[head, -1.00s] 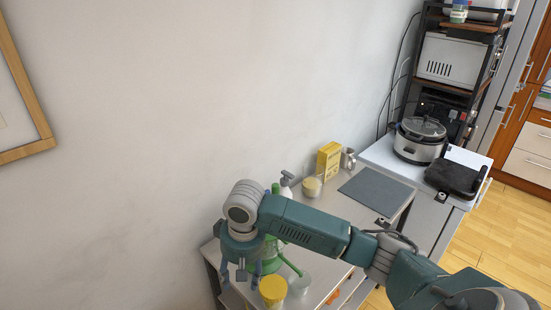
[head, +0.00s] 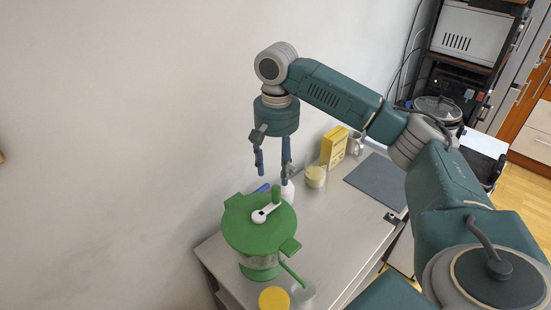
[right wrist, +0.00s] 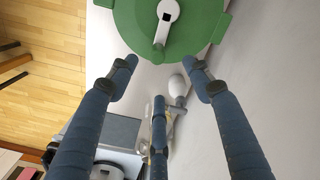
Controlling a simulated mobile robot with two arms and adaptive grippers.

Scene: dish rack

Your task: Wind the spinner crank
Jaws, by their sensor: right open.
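The green salad spinner (head: 258,228) stands on the near end of the metal table. Its crank (head: 267,213) has a white arm and an upright green knob (head: 276,194) on top of the green lid. In the right wrist view the white crank arm (right wrist: 163,22) lies at the top, on the lid (right wrist: 192,38). My right gripper (head: 272,175) is open and empty, pointing down, above and slightly behind the spinner in the head view. In the right wrist view its fingers (right wrist: 165,78) are spread just short of the lid's edge. My left gripper is not in view.
A yellow-lidded jar (head: 274,298) and a green-handled tool (head: 292,274) are in front of the spinner. A pump bottle (head: 288,190) is close behind it. A yellow box (head: 334,147), a cream jar (head: 315,177) and a grey mat (head: 376,182) are farther back. The wall is at left.

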